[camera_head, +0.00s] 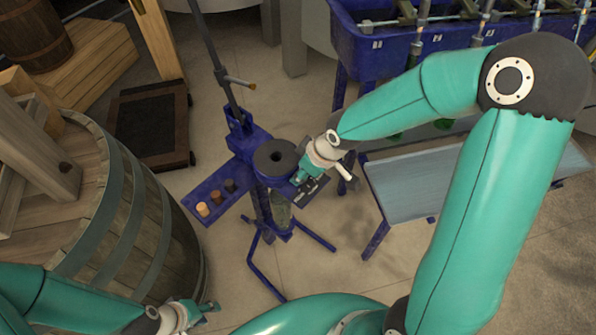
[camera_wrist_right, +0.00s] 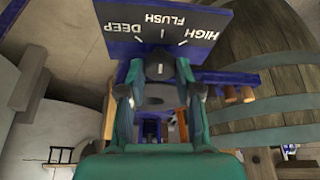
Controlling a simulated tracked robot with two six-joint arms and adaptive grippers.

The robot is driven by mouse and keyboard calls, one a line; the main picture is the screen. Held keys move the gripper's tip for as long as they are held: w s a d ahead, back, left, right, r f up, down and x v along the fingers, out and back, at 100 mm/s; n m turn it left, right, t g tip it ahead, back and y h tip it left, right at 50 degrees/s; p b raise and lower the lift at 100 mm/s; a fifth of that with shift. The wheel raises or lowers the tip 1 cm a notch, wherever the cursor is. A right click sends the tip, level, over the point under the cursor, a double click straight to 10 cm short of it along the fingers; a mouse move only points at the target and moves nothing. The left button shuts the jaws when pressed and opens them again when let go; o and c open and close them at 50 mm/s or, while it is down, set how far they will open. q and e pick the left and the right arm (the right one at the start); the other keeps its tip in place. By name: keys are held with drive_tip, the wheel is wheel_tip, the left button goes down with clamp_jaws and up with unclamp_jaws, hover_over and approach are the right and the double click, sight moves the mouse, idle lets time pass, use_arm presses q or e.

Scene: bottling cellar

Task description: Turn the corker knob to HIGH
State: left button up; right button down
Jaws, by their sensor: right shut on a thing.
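The blue corker (camera_head: 243,140) stands on splayed legs in the middle of the head view, with a dark round disc (camera_head: 275,157) on top. My right gripper (camera_head: 311,187) is at the corker's right side, beside the disc. In the right wrist view my right gripper (camera_wrist_right: 160,75) is shut on the dark knob (camera_wrist_right: 159,61), a finger on each side. The dark label plate (camera_wrist_right: 160,20) reads DEEP, FLUSH and HIGH, upside down. The knob's white mark lines up roughly with the FLUSH tick. My left gripper (camera_head: 208,306) is low at the left, away from the corker; its jaw opening is unclear.
A blue tray (camera_head: 207,186) with several corks juts from the corker's left. A large barrel (camera_head: 140,215) stands at the left. A blue filling trough (camera_head: 370,60) is at the back right, with a grey metal table (camera_head: 420,185) before it. Open floor lies in front of the corker.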

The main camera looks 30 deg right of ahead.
drive_tip(key=c, duration=0.8)
unclamp_jaws()
drive_tip(key=shift+s+d+f, duration=0.1)
drive_tip(key=shift+s+d, duration=0.05)
drive_tip(key=shift+d, duration=0.05)
drive_tip(key=shift+a, duration=0.1)
drive_tip(key=v, duration=1.2)
drive_tip(key=shift+f, duration=0.1)
